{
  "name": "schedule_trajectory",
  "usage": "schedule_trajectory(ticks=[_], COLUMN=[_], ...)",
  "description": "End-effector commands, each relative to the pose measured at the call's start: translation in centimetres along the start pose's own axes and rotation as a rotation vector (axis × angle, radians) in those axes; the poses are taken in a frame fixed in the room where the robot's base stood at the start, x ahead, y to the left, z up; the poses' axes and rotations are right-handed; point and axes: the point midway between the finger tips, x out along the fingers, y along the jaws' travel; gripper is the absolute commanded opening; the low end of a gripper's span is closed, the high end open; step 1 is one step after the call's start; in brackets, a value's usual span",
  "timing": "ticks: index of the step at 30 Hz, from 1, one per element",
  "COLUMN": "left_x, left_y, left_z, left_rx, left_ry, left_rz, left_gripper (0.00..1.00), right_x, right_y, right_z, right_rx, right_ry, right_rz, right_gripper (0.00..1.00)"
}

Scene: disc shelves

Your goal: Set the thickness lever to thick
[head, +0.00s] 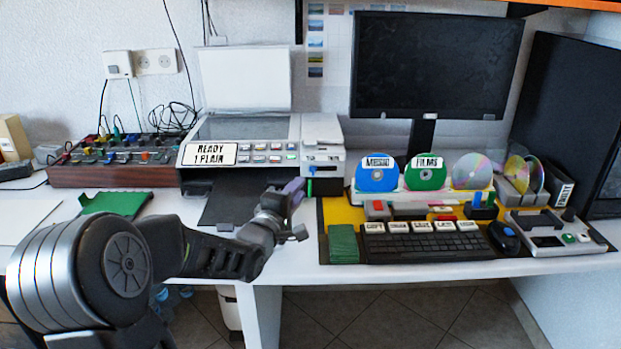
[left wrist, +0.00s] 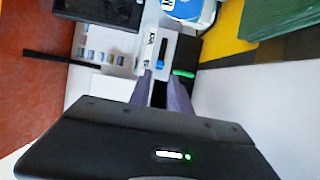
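The printer (head: 240,140) stands at the back centre with its lid raised, and its display reads "READY 1 PLAIN". A light grey unit (head: 322,130) at its right end carries a small blue piece (head: 312,169), which may be the thickness lever; its setting is too small to read. The left wrist view also shows the blue piece (left wrist: 160,64) on the white labelled face, just beyond the fingertips. My left gripper (head: 297,187) is in front of this unit. Its two purple fingers (left wrist: 160,88) are apart with nothing visibly held between them. My right gripper is not in view.
A green-lit dark block (head: 324,187) sits below the unit. To the right are a keyboard (head: 425,246), green card stack (head: 343,244), disc rack (head: 425,195) and monitor (head: 437,65). A knobbed box (head: 115,172) and green tray (head: 115,203) lie left.

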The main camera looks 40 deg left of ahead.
Motion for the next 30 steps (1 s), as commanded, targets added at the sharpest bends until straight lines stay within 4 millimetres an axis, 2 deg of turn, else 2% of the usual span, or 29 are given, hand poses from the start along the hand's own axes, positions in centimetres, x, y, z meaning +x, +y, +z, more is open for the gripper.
schedule_trajectory(ticks=[7,19,23,30], left_x=[1.4,7.1,7.8,7.8], left_y=[-0.1,-0.1,0.0,0.0], left_z=[0.0,0.0,0.0,0.0], left_rx=[0.003,0.003,0.001,0.0], left_ry=[-0.001,0.0,0.0,0.0], left_rz=[-0.001,-0.001,0.0,0.0], left_gripper=[0.24,0.24,0.24,0.24], right_x=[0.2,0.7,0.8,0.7], right_y=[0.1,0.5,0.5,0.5], right_z=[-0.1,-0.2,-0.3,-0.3], right_rx=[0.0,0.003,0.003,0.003], right_ry=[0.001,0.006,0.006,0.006], right_rz=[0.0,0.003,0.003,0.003], right_gripper=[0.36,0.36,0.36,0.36])
